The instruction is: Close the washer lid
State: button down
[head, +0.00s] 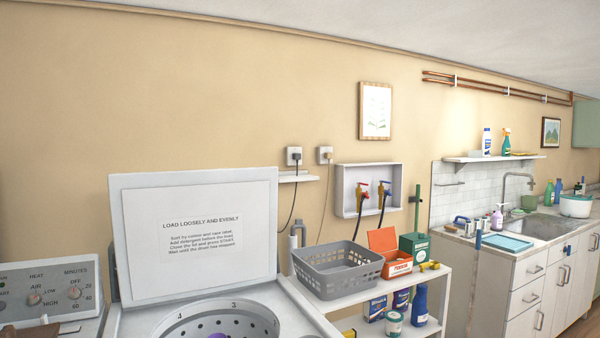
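The washer lid (196,281) stands open and upright at the back of the white washer (292,309), left of centre in the head view. A printed label about loading loosely and evenly covers much of its inner face. The round drum opening (262,318) shows below the lid, with something purple (219,335) just visible inside at the bottom edge. The front of the washer is cut off by the picture edge.
A second machine with a dial panel (62,314) stands close on the left. On the right, a white shelf unit (364,297) holds a grey basket (337,262), an orange box (384,241) and several bottles. A sink counter (545,236) lies farther right. The wall above the lid is bare.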

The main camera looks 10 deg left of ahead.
aim_at(178, 234)
jog(key=z, duration=0.7)
jog(key=i, duration=2.35)
jog(key=u, duration=1.45)
jog(key=i, duration=0.65)
jog(key=u, duration=0.55)
